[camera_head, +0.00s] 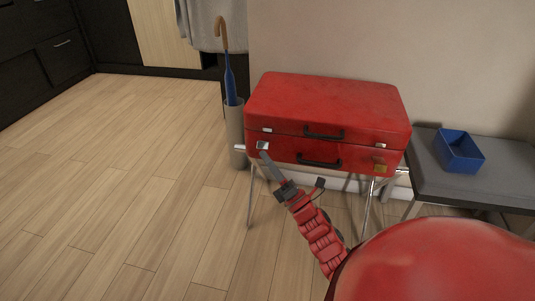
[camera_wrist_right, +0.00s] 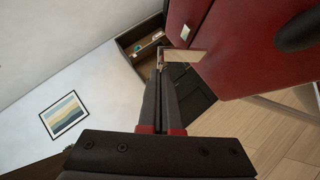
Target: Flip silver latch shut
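A red suitcase (camera_head: 325,112) with a lid lying closed rests on a folding metal stand. The silver latch (camera_head: 262,145) is on its front, near the left end. In the right wrist view the latch plate (camera_wrist_right: 185,55) stands out from the red face. A small catch (camera_wrist_right: 185,33) is on the suitcase beside it. My right gripper (camera_head: 265,156) is just below the latch, its fingers together and nothing visible between them. In the wrist view the fingertips (camera_wrist_right: 161,68) are right at the plate; I cannot tell whether they touch. My left gripper is out of view.
A second, brass-coloured latch (camera_head: 381,168) is at the suitcase's right end. Two dark handles are on the front. A blue umbrella (camera_head: 230,85) stands in a holder (camera_head: 236,125) to the left. A grey bench (camera_head: 430,180) with a blue box (camera_head: 459,152) is right. The left floor is clear.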

